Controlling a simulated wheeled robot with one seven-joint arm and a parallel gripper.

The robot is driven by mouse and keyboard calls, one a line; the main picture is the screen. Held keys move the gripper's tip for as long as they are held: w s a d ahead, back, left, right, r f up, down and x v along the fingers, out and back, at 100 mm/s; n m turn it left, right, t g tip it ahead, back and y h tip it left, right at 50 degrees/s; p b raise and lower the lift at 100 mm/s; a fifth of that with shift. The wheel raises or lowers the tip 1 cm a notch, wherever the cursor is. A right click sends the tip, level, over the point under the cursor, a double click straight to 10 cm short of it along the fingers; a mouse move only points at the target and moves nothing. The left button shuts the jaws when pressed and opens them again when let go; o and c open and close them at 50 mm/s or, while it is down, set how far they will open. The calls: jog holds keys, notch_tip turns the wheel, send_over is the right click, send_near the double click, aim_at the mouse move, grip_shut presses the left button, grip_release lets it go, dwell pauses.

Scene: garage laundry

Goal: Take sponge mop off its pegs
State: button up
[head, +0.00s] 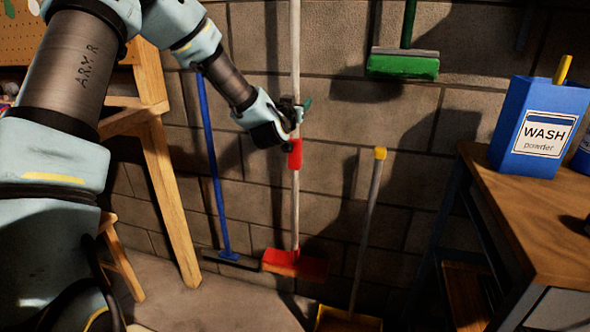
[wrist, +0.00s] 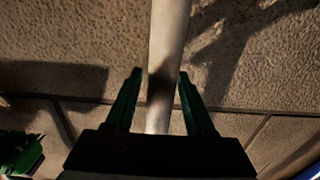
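A tool with a long white pole (head: 295,50), a red sleeve (head: 295,155) and a red wedge-shaped head (head: 295,263) stands upright against the wall. A green block-headed tool (head: 402,65) with a grey bar hangs higher on the right; its edge shows in the wrist view (wrist: 22,155). I cannot tell surely which is the sponge mop; no pegs show. My gripper (head: 302,108) is at the white pole, just above the red sleeve. In the wrist view, its green fingers (wrist: 160,72) are apart, one on each side of the pole (wrist: 170,30), with a gap on the left.
A blue-handled tool (head: 213,160) leans left of the pole, and a yellow-topped tool (head: 368,215) stands to the right. A wooden stand (head: 165,190) is at the left. A workbench (head: 540,205) with a blue wash powder box (head: 535,125) is at the right. Some floor is clear below.

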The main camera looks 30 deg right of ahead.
grip_shut()
dwell(1.2)
